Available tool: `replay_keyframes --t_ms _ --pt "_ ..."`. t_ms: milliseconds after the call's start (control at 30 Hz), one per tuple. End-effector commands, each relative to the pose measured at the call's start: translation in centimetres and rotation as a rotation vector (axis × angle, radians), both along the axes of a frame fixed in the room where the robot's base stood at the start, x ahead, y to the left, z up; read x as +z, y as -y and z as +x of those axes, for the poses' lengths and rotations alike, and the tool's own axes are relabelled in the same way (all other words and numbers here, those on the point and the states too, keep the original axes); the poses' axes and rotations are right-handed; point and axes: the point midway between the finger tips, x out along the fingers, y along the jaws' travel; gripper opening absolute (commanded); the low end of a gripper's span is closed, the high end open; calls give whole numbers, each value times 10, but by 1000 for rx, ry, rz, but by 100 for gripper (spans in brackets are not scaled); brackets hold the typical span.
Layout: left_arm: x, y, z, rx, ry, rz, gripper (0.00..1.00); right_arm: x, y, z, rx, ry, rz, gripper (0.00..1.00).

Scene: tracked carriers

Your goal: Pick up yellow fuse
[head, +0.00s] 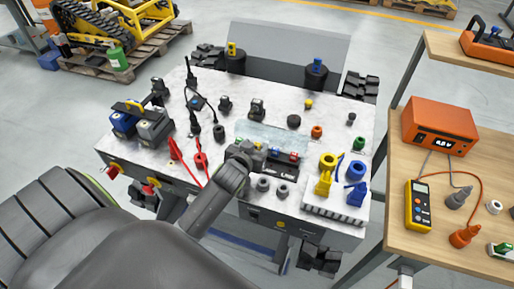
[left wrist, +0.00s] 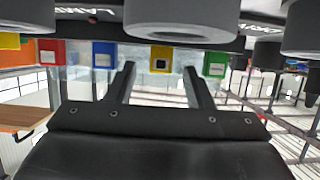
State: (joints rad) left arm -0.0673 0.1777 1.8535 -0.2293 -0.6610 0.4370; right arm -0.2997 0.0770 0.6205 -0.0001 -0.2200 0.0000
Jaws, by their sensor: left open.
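The yellow fuse (left wrist: 162,53) shows in the left wrist view as a yellow block with a dark-edged square, between a blue fuse (left wrist: 104,54) and a green fuse (left wrist: 216,63). A red fuse (left wrist: 50,52) is beyond the blue one. My left gripper (left wrist: 158,80) is open, its two fingers pointing toward the yellow fuse, one on each side in the picture. Whether they touch it, I cannot tell. In the head view my left gripper (head: 250,156) is at the fuse row on the carrier's white top (head: 225,110) and partly hides it. My right gripper is not in view.
Large grey rings (left wrist: 182,20) stand close to the fingers. Red probes (head: 200,160) lie left of the gripper. Yellow (head: 324,183) and blue (head: 356,192) connectors stand on a white block at right. A wooden bench (head: 455,245) is farther right.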

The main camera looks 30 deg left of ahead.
Motion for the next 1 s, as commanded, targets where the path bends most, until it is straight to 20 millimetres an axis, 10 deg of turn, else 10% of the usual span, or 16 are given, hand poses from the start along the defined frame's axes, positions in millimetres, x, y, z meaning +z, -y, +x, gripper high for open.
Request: replay_keyframes --t_ms 433,733,1000 --pt "0 0 0 0 0 0 0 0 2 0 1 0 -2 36" --pt "6 0 0 0 3 2 0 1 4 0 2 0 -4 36" --pt "55 0 0 -1 7 2 0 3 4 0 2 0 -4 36"
